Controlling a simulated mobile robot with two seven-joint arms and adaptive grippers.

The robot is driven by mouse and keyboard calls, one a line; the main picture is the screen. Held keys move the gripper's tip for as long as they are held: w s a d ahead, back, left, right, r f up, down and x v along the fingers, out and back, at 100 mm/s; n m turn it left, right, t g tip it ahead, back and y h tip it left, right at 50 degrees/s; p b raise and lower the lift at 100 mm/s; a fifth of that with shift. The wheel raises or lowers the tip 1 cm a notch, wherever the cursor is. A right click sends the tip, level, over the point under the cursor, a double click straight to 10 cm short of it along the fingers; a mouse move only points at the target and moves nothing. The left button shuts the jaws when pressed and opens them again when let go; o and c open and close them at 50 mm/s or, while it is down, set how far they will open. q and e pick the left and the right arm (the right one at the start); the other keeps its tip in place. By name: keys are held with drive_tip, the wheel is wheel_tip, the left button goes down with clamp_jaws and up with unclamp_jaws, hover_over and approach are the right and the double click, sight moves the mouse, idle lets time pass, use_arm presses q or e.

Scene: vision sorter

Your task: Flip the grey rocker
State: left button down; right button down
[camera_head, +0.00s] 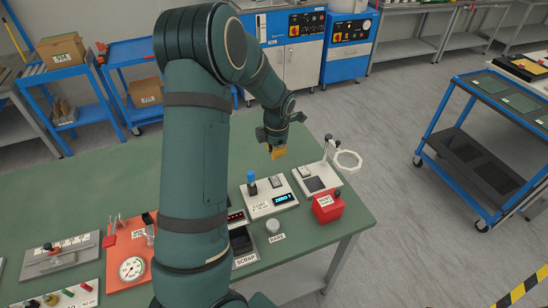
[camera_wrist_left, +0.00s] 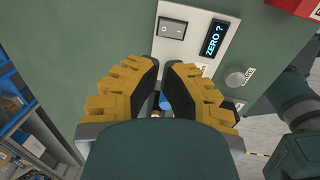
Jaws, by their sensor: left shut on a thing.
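The grey rocker (camera_head: 277,182) sits on a white unit (camera_head: 258,211) with a blue-capped knob (camera_head: 252,189) and a lit display. In the left wrist view the rocker (camera_wrist_left: 172,29) is in full sight beyond the fingertips, on the white plate beside the "ZERO ?" display (camera_wrist_left: 215,38). My left gripper (camera_head: 278,152) is above and behind the unit, apart from the rocker. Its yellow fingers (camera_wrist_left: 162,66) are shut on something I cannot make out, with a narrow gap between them. The blue cap (camera_wrist_left: 163,102) shows through this gap. My right gripper is out of view.
A red box (camera_head: 327,207) and a stand with a white ring (camera_head: 347,161) are right of the unit. A small grey cylinder (camera_head: 273,226) and the scrap bin (camera_head: 243,243) are in front. An orange fixture (camera_head: 128,250) is left. The back left of the green table (camera_head: 100,190) is clear.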

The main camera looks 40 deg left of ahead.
sight(275, 181)
use_arm(q)
drive_tip(key=f, duration=0.4)
drive_tip(key=a+f, duration=0.1)
drive_tip(key=f, duration=0.3)
drive_tip(key=f+b, duration=0.1)
drive_tip(key=f, duration=0.3)
drive_tip(key=shift+w+a+f, duration=0.2)
drive_tip(key=shift+w, duration=0.15)
drive_tip(key=shift+a+f+g+h, duration=0.15)
drive_tip(key=shift+f+g+h, duration=0.15)
drive_tip(key=shift+f+h, duration=0.25)
drive_tip(key=shift+r+p, duration=0.15)
drive_tip(key=shift+p, duration=0.15)
drive_tip(key=shift+r+p, duration=0.3)
drive_tip(key=shift+r, duration=0.4)
